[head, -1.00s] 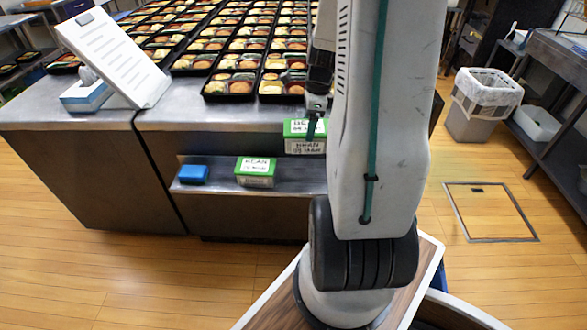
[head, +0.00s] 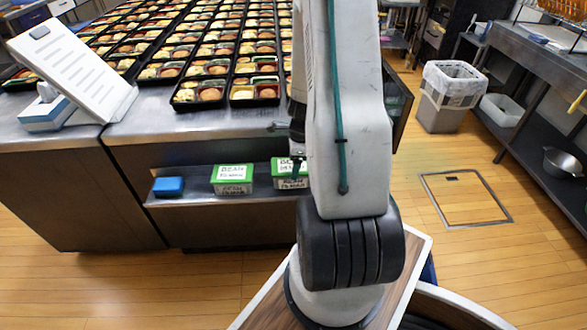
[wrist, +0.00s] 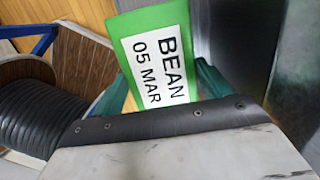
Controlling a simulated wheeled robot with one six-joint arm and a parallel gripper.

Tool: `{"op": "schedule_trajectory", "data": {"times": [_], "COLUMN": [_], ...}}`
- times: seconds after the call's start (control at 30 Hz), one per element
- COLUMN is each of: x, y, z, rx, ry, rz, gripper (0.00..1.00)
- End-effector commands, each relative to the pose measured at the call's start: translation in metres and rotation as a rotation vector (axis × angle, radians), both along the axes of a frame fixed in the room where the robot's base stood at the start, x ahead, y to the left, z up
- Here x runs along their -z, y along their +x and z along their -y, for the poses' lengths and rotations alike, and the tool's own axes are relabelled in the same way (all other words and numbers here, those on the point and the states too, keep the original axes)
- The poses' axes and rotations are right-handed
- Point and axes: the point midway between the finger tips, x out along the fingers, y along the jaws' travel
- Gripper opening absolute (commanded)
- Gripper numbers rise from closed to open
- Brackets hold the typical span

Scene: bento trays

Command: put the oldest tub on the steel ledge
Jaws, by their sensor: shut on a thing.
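My gripper (wrist: 164,88) is shut on a green-lidded tub (wrist: 155,50) marked "BEAN 05 MAR" in the wrist view, with a green finger on each side. In the head view this held tub (head: 288,180) is partly hidden by my arm, at about ledge height. I cannot tell whether it touches the ledge. The steel ledge (head: 200,200) runs along the counter's front, its right part behind my arm. Another green-lidded tub (head: 232,181) stands on it, just left of the held one, marked "BEAN"; its date looks like 15 MAR but is small.
A blue block (head: 169,187) sits on the ledge's left end. The counter (head: 190,122) above carries many bento trays and a white tilted panel (head: 70,72). A grey bin (head: 447,98) and a steel side bench (head: 530,70) stand at the right.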

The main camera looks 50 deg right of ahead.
Motion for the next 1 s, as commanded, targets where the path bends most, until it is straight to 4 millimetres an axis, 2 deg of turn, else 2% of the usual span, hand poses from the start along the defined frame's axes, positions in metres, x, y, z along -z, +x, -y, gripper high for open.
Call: {"op": "schedule_trajectory", "data": {"times": [0.1, 0.2, 0.57, 0.6, 0.67, 0.7, 1.0], "x": [0.02, 0.028, 0.031, 0.032, 0.032, 0.031, 0.029], "y": [-0.001, -0.001, 0.0, -0.001, -0.001, -0.001, 0.0], "z": [0.0, -0.001, 0.0, 0.0, 0.0, 0.0, 0.0], "rx": [0.001, 0.001, 0.001, 0.001, 0.001, 0.001, 0.001], "ry": [0.003, 0.002, 0.001, 0.002, 0.001, 0.001, 0.001], "rz": [-0.003, -0.002, -0.001, -0.001, -0.001, -0.001, -0.001], "gripper": [0.28, 0.28, 0.28, 0.8, 0.96, 0.99, 0.99]}}
